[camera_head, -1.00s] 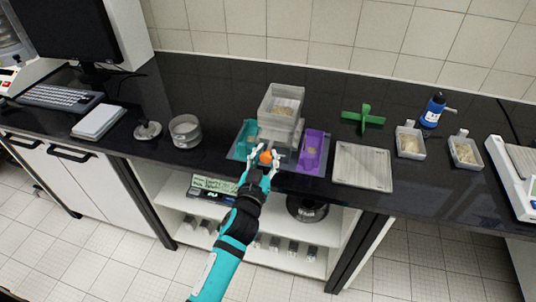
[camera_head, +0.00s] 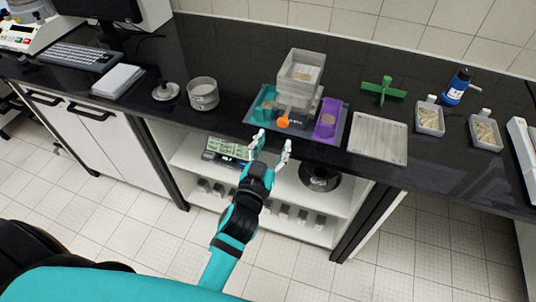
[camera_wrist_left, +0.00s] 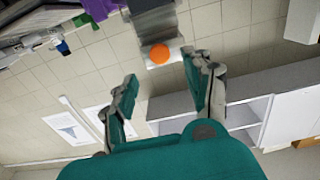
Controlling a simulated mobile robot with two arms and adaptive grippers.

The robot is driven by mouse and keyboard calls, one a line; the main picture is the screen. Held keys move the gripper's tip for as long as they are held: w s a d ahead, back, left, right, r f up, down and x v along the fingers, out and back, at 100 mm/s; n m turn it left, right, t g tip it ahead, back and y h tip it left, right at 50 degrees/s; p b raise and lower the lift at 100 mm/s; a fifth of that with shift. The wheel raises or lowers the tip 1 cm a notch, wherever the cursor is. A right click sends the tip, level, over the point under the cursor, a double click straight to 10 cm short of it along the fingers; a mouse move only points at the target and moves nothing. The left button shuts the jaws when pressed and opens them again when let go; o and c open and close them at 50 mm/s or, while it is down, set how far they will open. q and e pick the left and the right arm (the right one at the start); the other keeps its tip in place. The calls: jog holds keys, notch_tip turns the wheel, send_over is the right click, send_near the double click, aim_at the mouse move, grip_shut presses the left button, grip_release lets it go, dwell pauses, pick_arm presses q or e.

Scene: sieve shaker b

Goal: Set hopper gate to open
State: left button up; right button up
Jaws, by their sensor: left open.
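The hopper (camera_head: 301,74) is a clear grey box with pale material in it, standing on a tray at the counter's front. Its orange gate knob (camera_head: 284,121) sticks out at the front, low on the hopper. In the left wrist view the orange knob (camera_wrist_left: 159,54) sits on the hopper's grey end, beyond my fingertips. My left gripper (camera_head: 272,145) is open and empty, in front of the counter edge and short of the knob, not touching it. The gate itself is hidden, so its position cannot be told. My right gripper is not in view.
A teal bin (camera_head: 264,101) and a purple bin (camera_head: 328,119) flank the hopper. A grey plate (camera_head: 378,139), a green cross (camera_head: 384,91) and two sample trays (camera_head: 430,119) stand to the right. A sieve ring (camera_head: 203,94) stands left. Open shelves lie below.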

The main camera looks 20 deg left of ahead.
pick_arm(q)
jog(key=s, duration=0.4)
dwell(0.4)
jog(key=s+d+f+m+g+h+b, duration=0.1)
jog(key=s+f+g, duration=0.2)
jog(key=f, duration=0.9)
jog(key=s+f+g, duration=0.3)
jog(key=s+f, duration=0.1)
jog(key=f, duration=0.9)
jog(key=s+d+f+m+g+h+b, duration=0.1)
jog(key=s+f+g, duration=0.2)
jog(key=f, duration=0.9)
jog(key=s+a+f+g+y, duration=0.1)
jog(key=s+a+f+g, duration=0.3)
jog(key=s+f, duration=0.6)
jog(key=s+a+f+g+y+b, duration=0.1)
jog(key=s+a+f+g, duration=0.3)
jog(key=s+f, duration=0.6)
jog(key=s+a, duration=0.2)
jog(key=s, duration=0.6)
jog(key=shift+s+a+f, duration=0.25)
jog(key=shift+s+a, duration=0.05)
jog(key=shift+s, duration=0.05)
